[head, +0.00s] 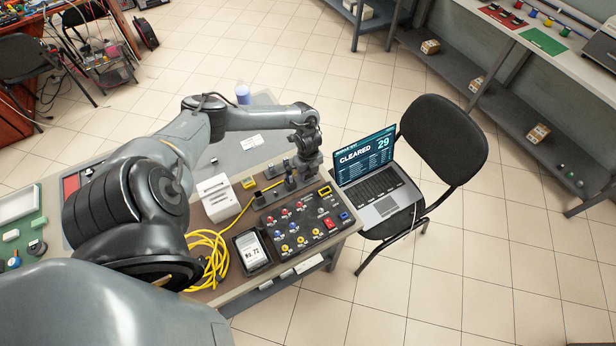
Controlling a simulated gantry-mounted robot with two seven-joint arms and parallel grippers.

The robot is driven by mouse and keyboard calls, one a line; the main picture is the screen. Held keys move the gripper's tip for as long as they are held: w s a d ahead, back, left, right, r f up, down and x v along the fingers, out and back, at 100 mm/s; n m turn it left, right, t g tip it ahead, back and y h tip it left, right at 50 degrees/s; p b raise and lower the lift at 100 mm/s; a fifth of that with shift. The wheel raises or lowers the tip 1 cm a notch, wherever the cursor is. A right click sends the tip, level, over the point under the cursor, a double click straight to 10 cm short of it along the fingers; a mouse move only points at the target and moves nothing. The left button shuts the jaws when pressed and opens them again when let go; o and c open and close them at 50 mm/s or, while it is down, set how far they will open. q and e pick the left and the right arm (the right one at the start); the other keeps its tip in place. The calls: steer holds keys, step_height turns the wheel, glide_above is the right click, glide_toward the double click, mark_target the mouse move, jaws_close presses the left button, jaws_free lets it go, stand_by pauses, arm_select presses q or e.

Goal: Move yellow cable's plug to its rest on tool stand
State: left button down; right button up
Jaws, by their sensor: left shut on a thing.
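The yellow cable (222,240) lies in loose coils on the left part of the bench, and its free end rises to my left gripper (290,180). The gripper points down and is shut on the cable's plug, which is small and mostly hidden by the fingers. It is over the tool stand (262,201), a dark low bar with short upright posts behind the control panel. I cannot tell whether the plug touches the stand. My right gripper is not in view.
A black panel (309,228) with coloured sockets fills the bench's right end. A handheld meter (252,250) lies beside it, and a white slotted box (217,197) stands behind. A laptop (376,185) sits on a chair (440,140) to the right. My left arm hides much of the bench.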

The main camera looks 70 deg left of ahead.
arm_select(q)
steer(key=shift+c, duration=0.5)
jaws_free()
steer(key=shift+r+p, duration=0.85)
step_height(320, 180, up, 7)
steer(key=p, duration=0.6)
steer(key=shift+r+p, duration=0.2)
steer(key=shift+p, duration=0.2)
steer(key=shift+f, duration=0.1)
